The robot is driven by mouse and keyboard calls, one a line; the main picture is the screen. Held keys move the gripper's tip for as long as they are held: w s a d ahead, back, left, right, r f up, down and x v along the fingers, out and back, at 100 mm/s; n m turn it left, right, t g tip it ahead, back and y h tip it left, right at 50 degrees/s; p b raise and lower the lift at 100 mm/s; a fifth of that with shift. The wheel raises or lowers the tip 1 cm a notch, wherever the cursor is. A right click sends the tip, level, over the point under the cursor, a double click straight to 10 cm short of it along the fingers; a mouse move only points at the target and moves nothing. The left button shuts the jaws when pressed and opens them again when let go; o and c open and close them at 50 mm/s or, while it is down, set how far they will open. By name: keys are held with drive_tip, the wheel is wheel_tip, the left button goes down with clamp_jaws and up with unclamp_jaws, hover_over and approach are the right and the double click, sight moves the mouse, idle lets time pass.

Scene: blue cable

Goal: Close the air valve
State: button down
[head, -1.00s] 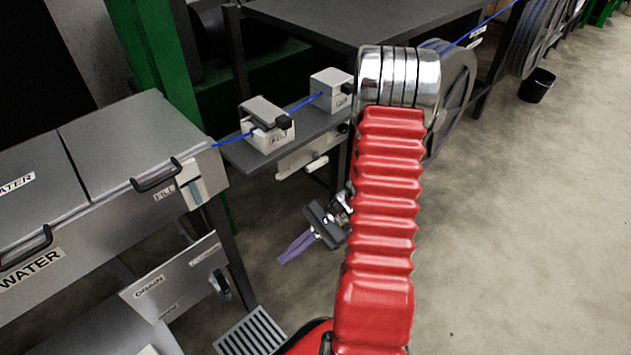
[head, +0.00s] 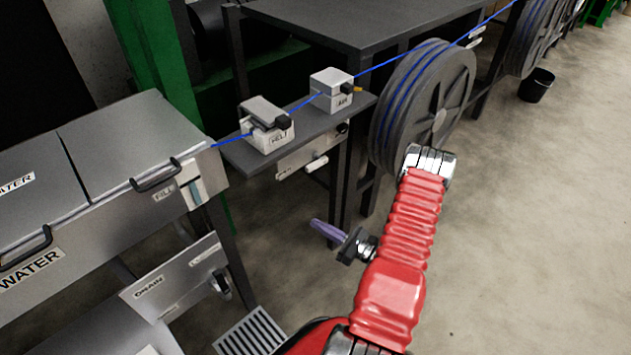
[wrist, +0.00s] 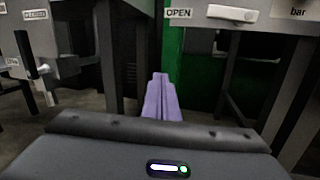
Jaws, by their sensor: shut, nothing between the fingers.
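A grey panel (head: 312,152) hangs under the small shelf and carries a white valve handle (head: 316,163). In the wrist view the white handle (wrist: 232,13) lies roughly level at the top, beside an "OPEN" label (wrist: 179,12). A "bar" label (wrist: 298,12) is to its right. A box marked AIR (head: 332,90) stands on the shelf above. My gripper (head: 316,224) is below the panel and apart from it, pointing up and left. Its purple fingers (wrist: 160,80) are together and empty, below and left of the handle in the wrist view.
A second box (head: 268,128) is on the shelf (head: 235,152), with a blue cable (head: 300,104) running through both boxes. Grey water tanks (head: 130,145) stand left. A large reel (head: 425,100) is behind my arm. Open floor (head: 540,220) lies right.

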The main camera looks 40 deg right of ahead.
sight(314, 162)
drive_tip(key=d+r+m+t+h, duration=0.2)
drive_tip(key=d+h, duration=0.3)
drive_tip(key=d, duration=0.2)
drive_tip(key=shift+r+m, duration=0.15)
drive_tip(key=shift+m, duration=0.25)
drive_tip(key=shift+w, duration=0.15)
drive_tip(key=w+r, duration=0.6)
drive_tip(key=w, duration=0.3)
drive_tip(key=shift+w+d+r, duration=0.2)
drive_tip(key=shift+w, duration=0.15)
